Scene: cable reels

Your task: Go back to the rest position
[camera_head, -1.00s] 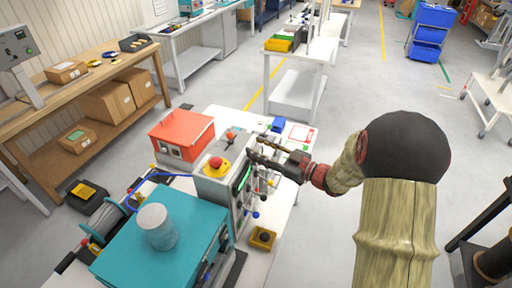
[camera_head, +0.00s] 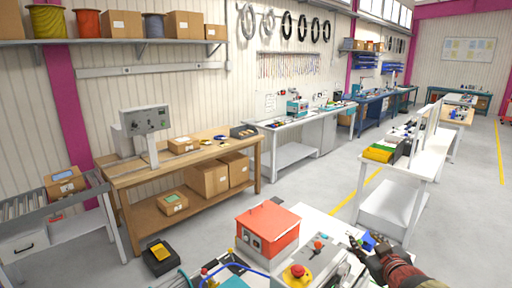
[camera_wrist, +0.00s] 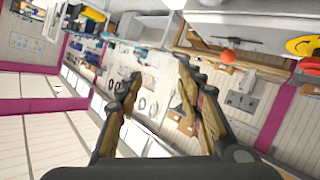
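My gripper (camera_head: 362,246) shows at the lower right of the head view, above the right side of the white worktable, beside the grey control box. In the wrist view my gripper (camera_wrist: 158,90) has its two fingers spread apart with nothing between them. The rest of my arm is mostly outside the head view. The grey control box (camera_head: 325,262) carries a red stop button (camera_head: 297,271) on a yellow base. A red-orange machine (camera_head: 267,232) stands behind it to the left.
A wooden bench (camera_head: 180,166) with cardboard boxes (camera_head: 208,179) stands at the left. A black and yellow pedal (camera_head: 160,256) is on the floor. The grey floor between the benches is clear.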

